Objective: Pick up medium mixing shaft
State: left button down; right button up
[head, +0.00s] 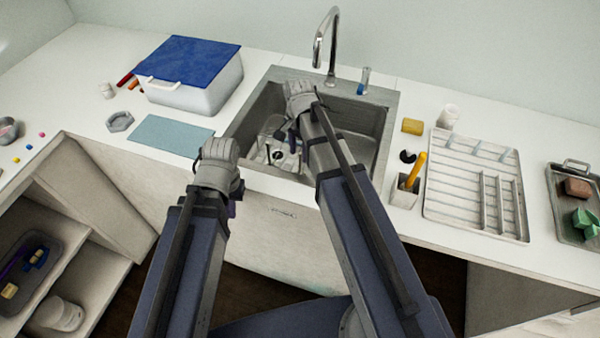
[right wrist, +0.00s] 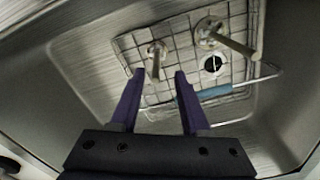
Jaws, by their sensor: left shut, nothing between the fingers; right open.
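Two upright metal mixing shafts with round discs at their bases stand on a wire rack (right wrist: 180,35) in the sink. The smaller shaft (right wrist: 155,62) shows between my right fingertips in the right wrist view. The larger shaft (right wrist: 238,46) stands to its right. I cannot tell which one is the medium one. My right gripper (right wrist: 159,76) is open and empty, reaching down into the sink (head: 375,120); it also shows in the head view (head: 293,142). My left gripper (head: 234,208) is shut and empty in front of the counter edge, mostly hidden behind its wrist.
The rack has a wire handle with a blue grip (right wrist: 214,92), and a dark round drain (right wrist: 212,64) shows beneath it. The tall faucet (head: 327,40) rises behind the sink. A blue-lidded box (head: 195,85) stands left, a white drying rack (head: 475,185) right.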

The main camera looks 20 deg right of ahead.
aim_at(300, 161)
jog(key=f+b, duration=0.2)
jog(key=f, duration=0.1)
jog(key=f+b, duration=0.1)
jog(key=b, duration=0.1)
jog(key=shift+s+d+f, duration=0.1)
jog(key=shift+s+f, duration=0.2)
jog(key=shift+f, duration=0.05)
jog(key=shift+r, duration=0.1)
jog(key=shift+c, duration=0.2)
grip_shut()
